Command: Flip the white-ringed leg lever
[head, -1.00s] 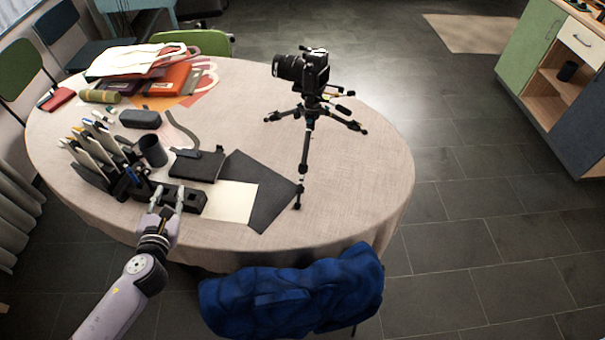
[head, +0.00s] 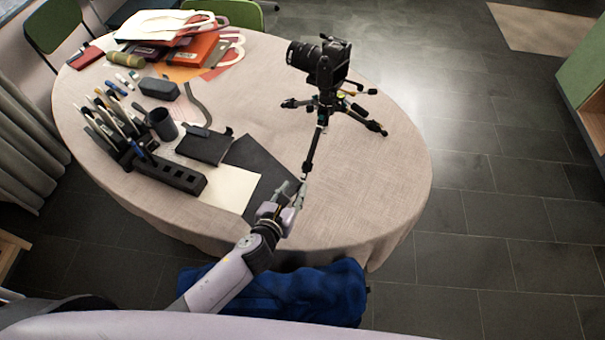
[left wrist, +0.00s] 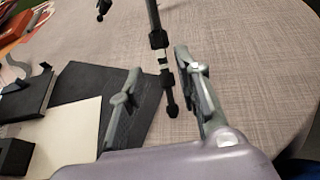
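A black tripod with a camera (head: 318,62) stands upright on the round cloth-covered table (head: 385,185). Its near leg (head: 311,152) slopes down toward my left gripper (head: 293,186). In the left wrist view the leg (left wrist: 152,15) carries dark clamps, and a pale ring (left wrist: 161,56) shows between two of them. My left gripper (left wrist: 158,62) is open, its fingers apart on either side of the lower leg in that picture. I cannot tell whether a finger touches the leg. The foot (left wrist: 172,110) shows between the fingers. My right gripper is not in view.
A black organizer (head: 165,175) with pens, a dark cup (head: 162,122), a cream sheet (head: 232,188) and a dark sheet (head: 262,165) lie left of the leg. A blue cloth item (head: 325,295) is below the table's near edge. The table right of the tripod is clear.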

